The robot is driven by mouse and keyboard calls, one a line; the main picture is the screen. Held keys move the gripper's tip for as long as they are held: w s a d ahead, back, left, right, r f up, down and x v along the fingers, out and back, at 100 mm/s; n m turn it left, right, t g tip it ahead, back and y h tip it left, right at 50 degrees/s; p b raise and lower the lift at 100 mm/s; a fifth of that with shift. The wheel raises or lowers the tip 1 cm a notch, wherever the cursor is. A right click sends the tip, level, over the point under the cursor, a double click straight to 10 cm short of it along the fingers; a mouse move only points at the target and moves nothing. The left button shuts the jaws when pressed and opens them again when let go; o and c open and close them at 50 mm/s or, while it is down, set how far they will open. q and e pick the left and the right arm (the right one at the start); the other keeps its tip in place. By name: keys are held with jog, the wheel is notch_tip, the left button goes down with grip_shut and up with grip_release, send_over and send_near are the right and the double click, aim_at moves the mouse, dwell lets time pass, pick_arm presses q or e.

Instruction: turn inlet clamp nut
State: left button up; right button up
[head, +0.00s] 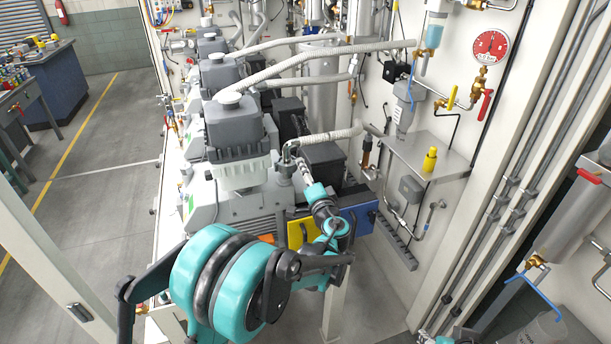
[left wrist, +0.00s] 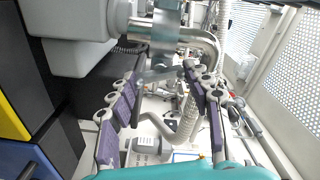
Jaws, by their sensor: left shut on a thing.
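The inlet fitting (head: 284,168) stands upright on the front pump, below the end of a ribbed hose (head: 325,137). My left gripper (head: 294,154) reaches up to this fitting from the front. In the left wrist view, the purple-padded fingers of my left gripper (left wrist: 168,72) lie on either side of a grey metal part at the pipe joint. The gripper is shut on the clamp nut there, but the nut is too small and covered to make out clearly.
The grey pump motor housing (head: 233,122) stands left of the fitting. Yellow (head: 303,232) and blue (head: 357,219) panels are close to my left wrist. A shelf with a yellow bottle (head: 430,159) is to the right. The floor at left is clear.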

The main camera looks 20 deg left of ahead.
pick_arm(q)
jog(key=shift+m+b, duration=0.4)
jog(key=shift+m, duration=1.9)
jog(key=o, duration=1.2)
jog(key=shift+c, duration=0.2)
jog(key=v, duration=1.2)
jog(key=shift+s, duration=0.1)
